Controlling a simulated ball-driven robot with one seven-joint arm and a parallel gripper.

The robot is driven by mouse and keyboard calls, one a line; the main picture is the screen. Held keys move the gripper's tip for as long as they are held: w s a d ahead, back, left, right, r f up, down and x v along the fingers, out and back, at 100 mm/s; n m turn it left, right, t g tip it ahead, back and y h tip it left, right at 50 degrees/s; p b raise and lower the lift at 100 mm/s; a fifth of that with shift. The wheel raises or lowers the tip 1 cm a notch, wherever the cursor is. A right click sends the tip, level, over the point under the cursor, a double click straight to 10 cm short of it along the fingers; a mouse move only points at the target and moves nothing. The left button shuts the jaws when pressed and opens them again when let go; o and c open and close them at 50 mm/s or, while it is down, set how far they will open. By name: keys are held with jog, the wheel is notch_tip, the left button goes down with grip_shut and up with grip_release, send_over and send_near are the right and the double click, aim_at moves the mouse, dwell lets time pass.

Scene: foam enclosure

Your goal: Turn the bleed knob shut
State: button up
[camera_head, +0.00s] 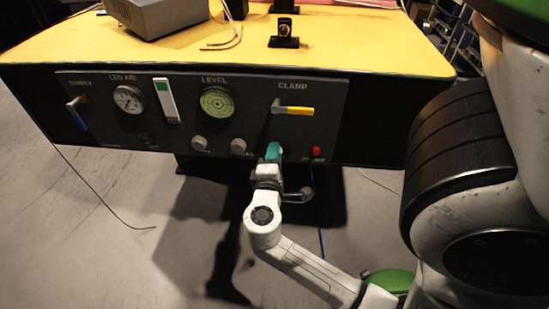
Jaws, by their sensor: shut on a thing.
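A dark control panel (180,95) faces me on the front of the yellow-topped table. My gripper (272,154) is at the panel's lower edge, below the yellow clamp handle (294,110). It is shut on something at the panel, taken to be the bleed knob. A teal part shows at its tip, but the fingers and the held knob are too small and covered to make out. Two pale round knobs, one on the left (199,143) and one nearer my gripper (238,146), stand free. The small labels under them are not readable.
A red button (316,150) sits just right of my gripper. Further left are a green level dial (217,102), a white gauge (128,99) and a blue-tipped lever (77,108). A grey box (160,15) stands on the table (370,50). Cables lie on the open floor.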

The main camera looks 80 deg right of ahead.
dwell(0.4)
jog(key=o, duration=1)
jog(key=shift+o, duration=0.2)
jog(key=a+p, duration=0.1)
jog(key=a, duration=0.9)
jog(key=shift+s+a+r, duration=0.3)
jog(key=shift+s+a, duration=0.1)
